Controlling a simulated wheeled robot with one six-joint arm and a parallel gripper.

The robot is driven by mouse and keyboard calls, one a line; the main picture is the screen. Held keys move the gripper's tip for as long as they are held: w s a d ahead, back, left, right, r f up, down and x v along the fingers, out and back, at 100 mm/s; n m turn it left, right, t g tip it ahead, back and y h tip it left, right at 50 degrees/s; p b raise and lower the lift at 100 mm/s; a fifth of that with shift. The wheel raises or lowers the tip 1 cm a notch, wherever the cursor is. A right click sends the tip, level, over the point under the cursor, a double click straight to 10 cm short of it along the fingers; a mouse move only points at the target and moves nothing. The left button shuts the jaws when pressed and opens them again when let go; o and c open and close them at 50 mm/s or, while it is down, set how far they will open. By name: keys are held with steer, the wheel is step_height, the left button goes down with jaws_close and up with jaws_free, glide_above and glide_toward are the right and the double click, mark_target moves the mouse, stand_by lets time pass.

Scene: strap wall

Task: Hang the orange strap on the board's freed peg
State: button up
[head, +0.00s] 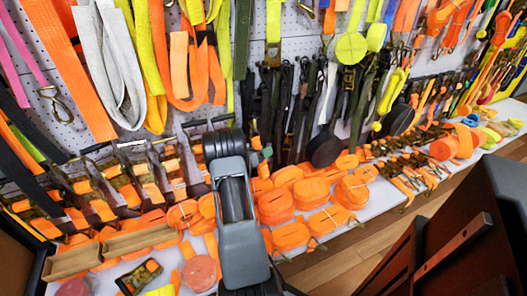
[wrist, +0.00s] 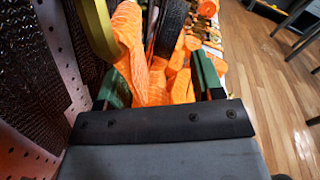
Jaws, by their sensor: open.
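My gripper (wrist: 160,78) is open in the wrist view, its two green fingers apart with no strap clearly held between them. An orange strap (wrist: 127,42) hangs just beyond the left finger; whether it touches cannot be told. In the head view my dark arm reaches up toward the wall, and the fingertips are mostly hidden behind it. Several orange straps hang on the white pegboard (head: 265,50), among them a looped one (head: 190,70) and a wide one (head: 65,60) at the left. Which strap is meant, and a bare peg, cannot be made out.
A white shelf (head: 350,238) below the board is crowded with orange strap rolls (head: 275,205) and ratchet buckles. Dark straps (head: 290,110) hang beside my arm. A dark brown piece of furniture (head: 455,245) stands at right. Open wooden floor (wrist: 275,80) lies right in the wrist view.

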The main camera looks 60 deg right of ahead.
steer(key=p+v, duration=0.2)
steer(key=v, duration=1.2)
steer(key=s+a+r+m+t+y+p, duration=0.1)
steer(key=a+r+m+y+p, duration=0.35)
steer(key=r, duration=0.45)
steer(key=s+a+r+m+y+p, duration=0.1)
steer(key=a+r+m+p, duration=0.3)
steer(key=a+r+p, duration=0.45)
steer(key=s+a+r+m+t+y+p, duration=0.3)
steer(key=a+r+m+t+y+p, duration=0.1)
steer(key=a+r, duration=0.7)
steer(key=s+a+r+m+t+y+p, duration=0.3)
steer(key=a+r+m+t+y+p, duration=0.2)
steer(key=a+r, duration=0.6)
steer(key=a+m+y+p, duration=0.1)
steer(key=a+y+p, duration=0.1)
steer(key=a, duration=0.1)
steer(key=shift+a+r, duration=0.25)
steer(key=shift+a, duration=0.15)
steer(key=shift+d, duration=0.15)
